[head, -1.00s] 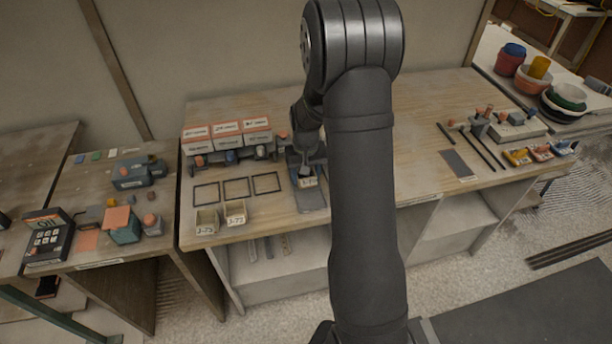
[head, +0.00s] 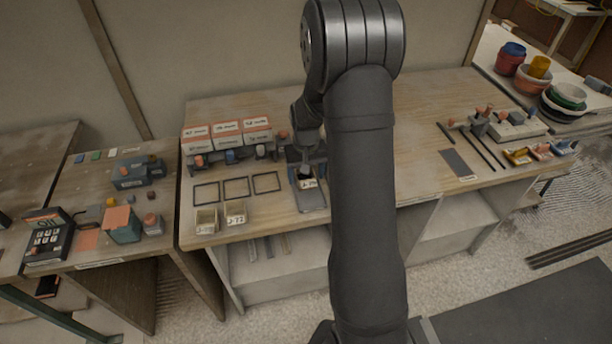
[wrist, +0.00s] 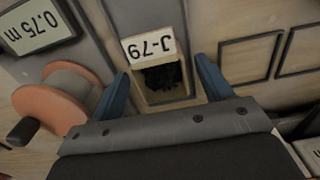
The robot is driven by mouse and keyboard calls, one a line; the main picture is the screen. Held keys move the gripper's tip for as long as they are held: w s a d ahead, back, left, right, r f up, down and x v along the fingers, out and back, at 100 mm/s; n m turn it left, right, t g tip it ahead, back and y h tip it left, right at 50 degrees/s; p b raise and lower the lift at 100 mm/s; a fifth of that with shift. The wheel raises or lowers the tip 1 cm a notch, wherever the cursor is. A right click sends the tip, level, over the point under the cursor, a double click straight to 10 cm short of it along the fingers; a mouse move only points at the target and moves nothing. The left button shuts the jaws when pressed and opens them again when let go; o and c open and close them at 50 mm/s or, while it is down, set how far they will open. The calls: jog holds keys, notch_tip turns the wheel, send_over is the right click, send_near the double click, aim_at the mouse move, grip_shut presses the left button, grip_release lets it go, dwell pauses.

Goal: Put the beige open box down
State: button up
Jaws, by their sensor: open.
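My gripper (wrist: 163,70) is open, with one blue finger on each side of the box; small gaps seem to show between fingers and box. In the head view my gripper (head: 304,162) is just above the box.
Empty black square outlines (head: 237,188) and two beige boxes (head: 206,221) lie left of the plate. Orange-topped cartons (head: 227,132) stand behind.

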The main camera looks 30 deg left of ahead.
notch_tip(320, 180, up, 11)
dwell(0.3)
jog(key=shift+f, duration=4.2)
